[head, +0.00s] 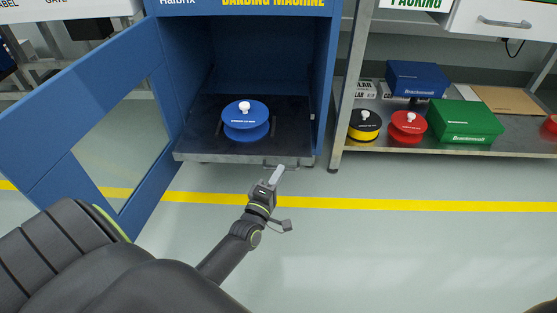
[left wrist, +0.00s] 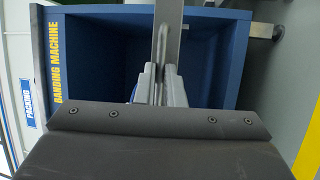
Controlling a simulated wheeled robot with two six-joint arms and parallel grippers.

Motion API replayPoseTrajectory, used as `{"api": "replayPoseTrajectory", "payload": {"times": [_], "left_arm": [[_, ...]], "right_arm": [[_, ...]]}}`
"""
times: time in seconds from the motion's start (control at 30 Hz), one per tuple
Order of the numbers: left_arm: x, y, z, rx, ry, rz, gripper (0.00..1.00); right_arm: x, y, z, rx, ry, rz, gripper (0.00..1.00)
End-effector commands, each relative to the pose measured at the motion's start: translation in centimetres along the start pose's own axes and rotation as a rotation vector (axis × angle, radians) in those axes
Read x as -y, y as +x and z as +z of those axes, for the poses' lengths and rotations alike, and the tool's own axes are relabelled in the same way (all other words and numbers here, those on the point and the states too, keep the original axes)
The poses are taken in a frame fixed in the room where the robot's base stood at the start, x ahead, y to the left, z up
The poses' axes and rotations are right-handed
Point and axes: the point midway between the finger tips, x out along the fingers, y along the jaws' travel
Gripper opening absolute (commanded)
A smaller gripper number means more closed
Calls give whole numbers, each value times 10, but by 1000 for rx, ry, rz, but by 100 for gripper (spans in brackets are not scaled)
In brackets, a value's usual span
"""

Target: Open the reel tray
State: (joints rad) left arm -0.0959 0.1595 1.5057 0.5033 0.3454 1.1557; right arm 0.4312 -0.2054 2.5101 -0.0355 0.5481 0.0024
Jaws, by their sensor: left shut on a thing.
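The reel tray (head: 205,151) is a dark grey shelf low in the blue banding machine, its front edge at the open front of the cabinet. I cannot tell exactly how far out it is. A blue reel (head: 246,128) with a white knob sits on it. My left gripper (head: 277,176) is at the tray's front edge, right of its middle, shut on the tray handle (head: 268,166). In the left wrist view, the fingers (left wrist: 160,84) close around the metal handle bar (left wrist: 162,43). My right gripper is not in view.
The blue cabinet door (head: 38,128) stands swung open to the left. A packing bench shelf (head: 400,149) at right holds a yellow-black reel (head: 364,125), a red reel (head: 408,127), a green box (head: 464,121) and a blue box (head: 417,78). The floor in front is clear.

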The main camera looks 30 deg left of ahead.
Motion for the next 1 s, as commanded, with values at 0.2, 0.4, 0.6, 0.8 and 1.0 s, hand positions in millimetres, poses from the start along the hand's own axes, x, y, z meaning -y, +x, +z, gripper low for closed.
{"api": "replayPoseTrajectory", "payload": {"times": [0.2, 0.4, 0.6, 0.8, 1.0], "left_arm": [[-3, -23, 10, 0, -2, -6, 0], [-4, -30, 12, -1, -1, -6, 0], [-4, -30, 12, -1, -1, -6, 0], [-4, -30, 12, -1, -1, -5, 17], [-5, -30, 12, -1, 0, -3, 31]], "right_arm": [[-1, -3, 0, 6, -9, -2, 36], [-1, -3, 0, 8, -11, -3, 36], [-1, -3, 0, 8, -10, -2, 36], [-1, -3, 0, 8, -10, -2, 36], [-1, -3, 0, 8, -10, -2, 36]]}}
